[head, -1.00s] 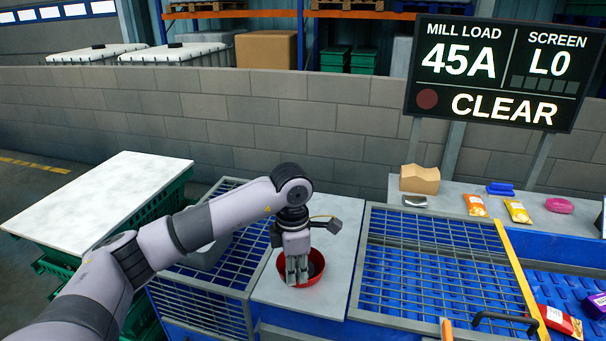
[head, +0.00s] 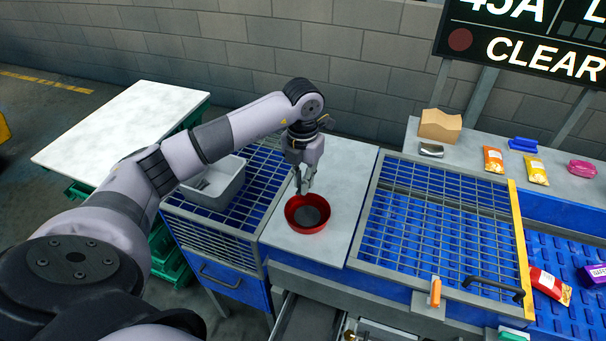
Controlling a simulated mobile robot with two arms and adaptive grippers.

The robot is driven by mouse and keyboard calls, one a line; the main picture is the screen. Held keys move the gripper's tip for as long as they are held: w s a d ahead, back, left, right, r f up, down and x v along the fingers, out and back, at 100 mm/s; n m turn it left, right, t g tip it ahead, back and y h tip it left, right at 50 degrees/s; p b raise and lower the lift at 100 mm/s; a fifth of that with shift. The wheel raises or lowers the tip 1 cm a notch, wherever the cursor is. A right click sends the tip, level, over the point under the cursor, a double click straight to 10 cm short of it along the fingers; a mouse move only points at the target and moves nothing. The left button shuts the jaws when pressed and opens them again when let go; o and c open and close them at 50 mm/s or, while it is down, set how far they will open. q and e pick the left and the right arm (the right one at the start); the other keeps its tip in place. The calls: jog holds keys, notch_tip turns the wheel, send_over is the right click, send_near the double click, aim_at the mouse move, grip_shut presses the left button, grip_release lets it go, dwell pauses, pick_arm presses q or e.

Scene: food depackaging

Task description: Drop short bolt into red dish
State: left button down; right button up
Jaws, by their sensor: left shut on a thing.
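The red dish (head: 306,231) sits on the pale worktop, with a dark round bottom showing inside. My left gripper (head: 304,192) points down just above the dish's back rim. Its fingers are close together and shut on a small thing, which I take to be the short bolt. The bolt is too small and hidden by the fingers to make out. My right gripper is not in view.
A grey bin (head: 222,184) stands on the blue grid left of the dish. A cardboard block (head: 440,125) and several packets are on the back ledge. An open drawer (head: 308,322) is below the worktop.

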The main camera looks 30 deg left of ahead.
pick_arm(q)
notch_tip(320, 180, down, 2)
jog(key=shift+f+b, duration=0.25)
jog(key=shift+b, duration=0.25)
jog(key=c, duration=1.6)
grip_release()
jog(key=shift+o, duration=0.2)
notch_tip(320, 180, up, 12)
